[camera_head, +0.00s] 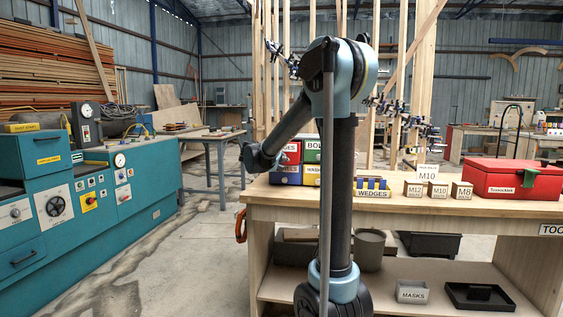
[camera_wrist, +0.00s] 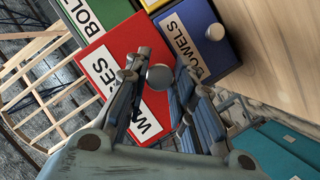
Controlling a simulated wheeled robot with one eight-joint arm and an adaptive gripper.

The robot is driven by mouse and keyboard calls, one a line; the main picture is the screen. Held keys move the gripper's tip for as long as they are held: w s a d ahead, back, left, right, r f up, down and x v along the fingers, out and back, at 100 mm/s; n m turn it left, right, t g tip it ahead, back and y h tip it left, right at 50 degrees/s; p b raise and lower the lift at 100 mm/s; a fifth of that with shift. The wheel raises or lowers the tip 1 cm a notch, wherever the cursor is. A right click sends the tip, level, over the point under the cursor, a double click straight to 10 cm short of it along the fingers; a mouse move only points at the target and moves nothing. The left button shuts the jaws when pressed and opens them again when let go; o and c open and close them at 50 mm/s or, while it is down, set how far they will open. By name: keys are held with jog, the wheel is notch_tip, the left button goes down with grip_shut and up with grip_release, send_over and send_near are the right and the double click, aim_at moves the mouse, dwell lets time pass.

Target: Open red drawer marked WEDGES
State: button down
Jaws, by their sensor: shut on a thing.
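The red drawer (camera_wrist: 150,40) fills the middle of the wrist view. Its white label is partly covered by my fingers; a "W" and "ES" show. A round grey knob (camera_wrist: 160,77) sits on its front. My gripper (camera_wrist: 162,88) has one finger on each side of this knob and is shut on it. In the head view the red drawer (camera_head: 291,147) is the upper left one of a small drawer block, partly behind my arm. I cannot tell whether it stands out from the block.
A blue drawer (camera_wrist: 196,30) with its own knob adjoins the red one; a green drawer (camera_wrist: 88,15) is on the other side. A bin labelled WEDGES (camera_head: 373,194) and a red toolbox (camera_head: 510,178) stand on the wooden bench (camera_head: 440,208). A teal machine (camera_head: 60,210) is at left.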

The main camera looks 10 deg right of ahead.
jog(key=shift+s+a, duration=0.35)
jog(key=shift+s, duration=0.25)
jog(key=c, duration=1.3)
grip_release()
jog(key=shift+c, duration=0.2)
jog(key=v, duration=1.1)
jog(key=shift+s+a, duration=0.25)
jog(key=shift+s, duration=0.05)
